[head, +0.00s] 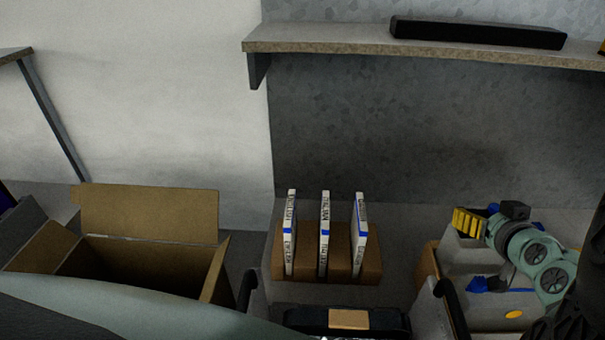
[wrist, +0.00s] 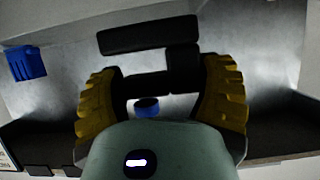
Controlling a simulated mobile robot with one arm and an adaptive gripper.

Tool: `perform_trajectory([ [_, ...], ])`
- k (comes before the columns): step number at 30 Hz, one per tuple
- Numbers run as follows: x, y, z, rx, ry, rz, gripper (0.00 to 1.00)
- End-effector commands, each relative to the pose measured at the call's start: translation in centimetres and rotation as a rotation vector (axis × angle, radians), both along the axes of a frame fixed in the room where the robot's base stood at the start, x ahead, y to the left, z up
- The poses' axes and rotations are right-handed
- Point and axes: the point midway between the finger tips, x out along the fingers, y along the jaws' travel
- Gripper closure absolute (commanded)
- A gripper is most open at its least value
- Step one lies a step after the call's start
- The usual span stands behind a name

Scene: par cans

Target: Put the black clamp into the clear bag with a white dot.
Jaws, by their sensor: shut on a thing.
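My gripper (head: 468,222) is at the right in the head view, above pale bag-like containers. In the wrist view its two yellow fingers (wrist: 163,88) are closed in from both sides on a black clamp (wrist: 148,36). The clamp has a long bar, a short upright piece and a lower bar between the fingers. In the head view I cannot make out the clamp. A pale, see-through-looking bag (head: 490,308) with a yellow dot lies below my arm. I cannot make out a bag with a white dot.
An open cardboard box (head: 150,195) stands at the left. Three white boxed items (head: 325,235) stand in a brown holder (head: 372,268). A shelf (head: 330,46) with a black bar (head: 478,33) overhangs the back. A blue object (wrist: 26,62) shows at left in the wrist view.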

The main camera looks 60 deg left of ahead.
Motion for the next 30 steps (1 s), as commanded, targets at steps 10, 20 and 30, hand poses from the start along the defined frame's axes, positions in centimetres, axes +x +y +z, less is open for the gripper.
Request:
perform_trajectory([
  [10,0.06,-0.1,0.08,0.001,-0.001,-0.003,0.04],
  [20,0.06,-0.11,0.04,0.0,0.0,-0.003,0.09],
  [30,0.05,-0.1,0.04,0.0,0.0,-0.003,0.09],
])
